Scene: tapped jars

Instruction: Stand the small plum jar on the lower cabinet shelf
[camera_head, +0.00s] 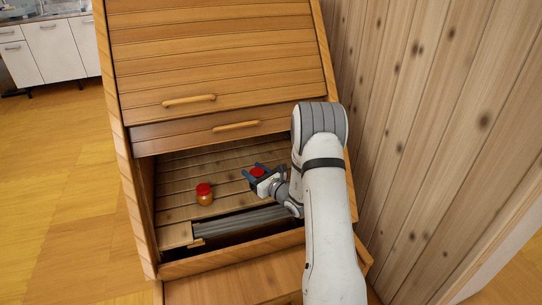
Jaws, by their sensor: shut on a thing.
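Mostly the lid shows, so I cannot see what the jar holds. The jar is over the slatted wooden cabinet shelf (172,174); I cannot tell whether it touches the shelf.
A grey ribbed strip (240,220) lies along the front. The slatted shutter (215,50) with handles is above. A plank wall (430,130) is close on the right.

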